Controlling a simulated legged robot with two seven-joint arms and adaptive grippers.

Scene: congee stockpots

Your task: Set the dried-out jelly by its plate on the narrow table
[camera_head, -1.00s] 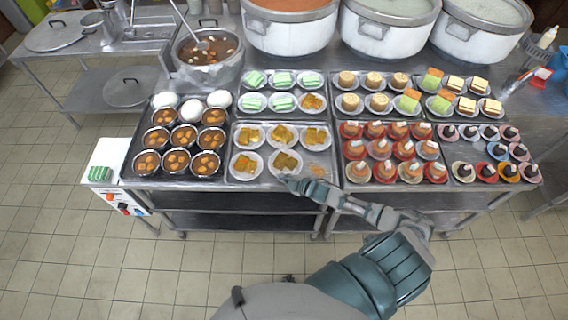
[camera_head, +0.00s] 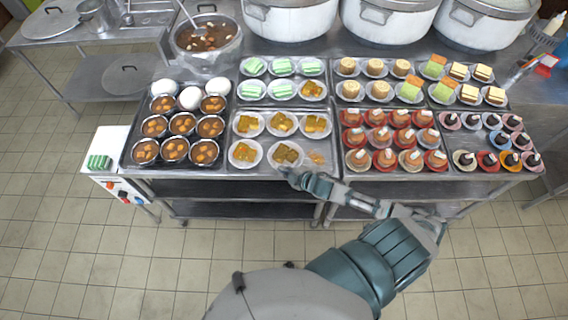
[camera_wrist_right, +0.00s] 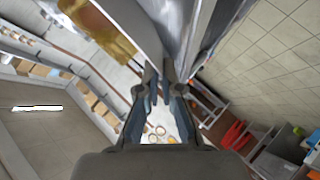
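The dried-out jelly (camera_head: 287,153), darker and duller than the golden ones, sits on its round white plate (camera_head: 276,163) in the front middle tray (camera_head: 234,180). My right gripper (camera_head: 286,175) is at the front rim of that plate. In the right wrist view the gripper's fingers (camera_wrist_right: 161,78) are close together at the plate's edge (camera_wrist_right: 145,20), with golden-brown jelly (camera_wrist_right: 100,28) beyond; they look shut on the rim. The plate looks level with its neighbours. The narrow white table (camera_head: 106,146) stands at the left. My left gripper is out of view.
Other jelly plates (camera_head: 281,123) crowd close behind and left. A tray of soup bowls (camera_head: 174,149) lies between. The floor in front is clear.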

